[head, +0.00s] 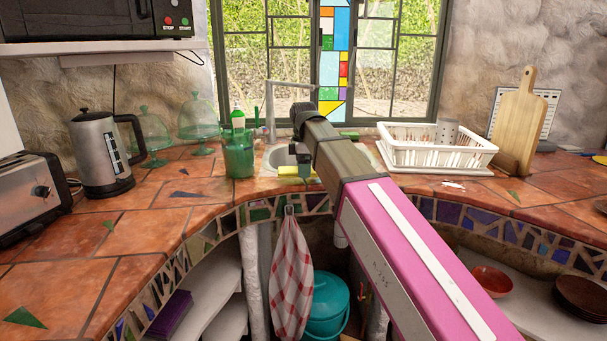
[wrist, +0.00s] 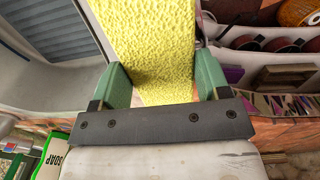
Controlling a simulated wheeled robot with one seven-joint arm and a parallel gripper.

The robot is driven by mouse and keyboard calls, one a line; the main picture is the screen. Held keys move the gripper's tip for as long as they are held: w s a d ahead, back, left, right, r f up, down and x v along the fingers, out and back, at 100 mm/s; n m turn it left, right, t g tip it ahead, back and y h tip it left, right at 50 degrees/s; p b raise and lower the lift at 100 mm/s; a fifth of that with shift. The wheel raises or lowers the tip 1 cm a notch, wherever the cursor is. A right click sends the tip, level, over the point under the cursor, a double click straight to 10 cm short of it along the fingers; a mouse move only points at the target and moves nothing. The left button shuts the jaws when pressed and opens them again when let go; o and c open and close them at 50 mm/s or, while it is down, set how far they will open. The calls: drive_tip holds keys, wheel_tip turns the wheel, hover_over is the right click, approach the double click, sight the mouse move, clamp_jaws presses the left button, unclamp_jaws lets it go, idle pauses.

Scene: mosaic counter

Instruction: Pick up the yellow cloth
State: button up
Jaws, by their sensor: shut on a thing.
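The yellow cloth (wrist: 155,40) is a textured yellow piece that fills the space between the green fingers of my gripper (wrist: 163,78) in the wrist view. The fingers are shut on it, one on each side, and it extends past them to the top edge of the picture. In the head view a small strip of the yellow cloth (head: 287,171) shows at the sink, beside my gripper (head: 304,172). My arm hides part of this area. I cannot tell whether the cloth touches the sink.
A green container (head: 239,155) stands just left of the sink (head: 272,158). A white dish rack (head: 436,150) is to the right. A kettle (head: 103,155) and toaster (head: 30,198) stand at left. A checked towel (head: 290,275) hangs below the counter edge. The left counter front is mostly clear.

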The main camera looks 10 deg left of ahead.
wheel_tip(320, 180, up, 2)
drive_tip(key=shift+w, duration=0.1)
drive_tip(key=s+a+r, duration=0.6)
drive_tip(key=s, duration=0.4)
drive_tip(key=shift+a+r, duration=0.25)
drive_tip(key=shift+r, duration=0.05)
